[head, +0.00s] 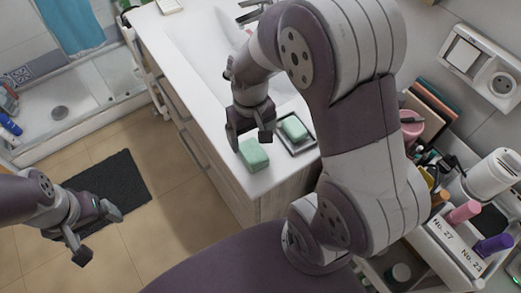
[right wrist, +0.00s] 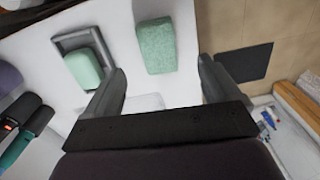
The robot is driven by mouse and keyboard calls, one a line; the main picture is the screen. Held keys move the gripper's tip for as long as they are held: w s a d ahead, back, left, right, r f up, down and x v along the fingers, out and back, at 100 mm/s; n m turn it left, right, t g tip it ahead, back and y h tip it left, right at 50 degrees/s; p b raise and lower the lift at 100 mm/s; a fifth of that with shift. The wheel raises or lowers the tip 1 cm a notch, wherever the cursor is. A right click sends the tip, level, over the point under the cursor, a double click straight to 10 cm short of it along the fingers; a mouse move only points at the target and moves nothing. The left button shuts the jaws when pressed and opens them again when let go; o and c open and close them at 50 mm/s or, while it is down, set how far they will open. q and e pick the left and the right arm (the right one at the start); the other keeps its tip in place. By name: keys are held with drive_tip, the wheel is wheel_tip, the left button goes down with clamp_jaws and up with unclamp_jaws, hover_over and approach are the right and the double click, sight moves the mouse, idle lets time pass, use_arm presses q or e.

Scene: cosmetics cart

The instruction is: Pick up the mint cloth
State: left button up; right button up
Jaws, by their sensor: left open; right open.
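The mint cloth (head: 254,156) is a folded, rough-textured block lying on the white counter near its front corner. It also shows in the right wrist view (right wrist: 156,46), beyond and between the fingertips. My right gripper (head: 249,137) is open and empty, above and just behind the cloth in the head view, with the cloth outside its fingers. In the right wrist view, its two fingers (right wrist: 161,80) are spread wide. My left gripper (head: 98,235) is open and empty over the floor at the left, far from the counter.
A smoother mint block (head: 294,128) sits in a grey-rimmed tray (head: 312,143) beside the cloth. A sink basin (head: 205,50) lies behind. At the right, a cart (head: 440,243) holds bottles and a white dryer-like device (head: 494,172). A dark mat (head: 120,180) lies on the floor.

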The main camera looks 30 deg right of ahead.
sight(253, 152)
drive_tip(key=f, duration=0.9)
drive_tip(key=shift+w+d, duration=0.2)
drive_tip(key=shift+a, duration=0.1)
drive_tip(key=c, duration=1)
